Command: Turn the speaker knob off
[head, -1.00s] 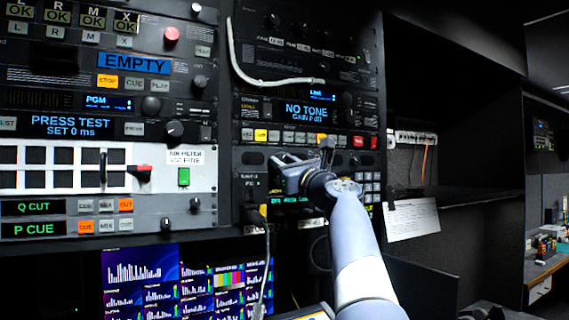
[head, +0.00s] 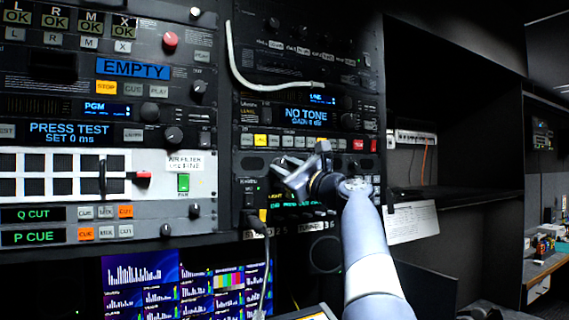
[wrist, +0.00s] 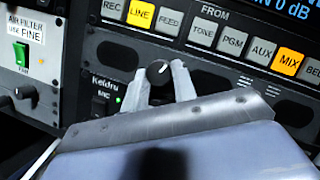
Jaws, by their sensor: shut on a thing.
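The speaker knob (wrist: 158,72) is a small black round knob with a white pointer line, seen in the wrist view on a dark panel strip. My gripper (wrist: 160,78) has one pale finger on each side of it and is shut on it. The pointer line slants toward the upper right. In the head view my gripper (head: 284,172) reaches to the strip below the NO TONE unit (head: 306,116). There the gripper hides the knob.
A green switch (wrist: 21,54) and a small black switch (wrist: 99,105) are to the knob's left in the wrist view. A row of square buttons (wrist: 232,40) runs just above. A cable (head: 264,265) hangs below my gripper in the head view.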

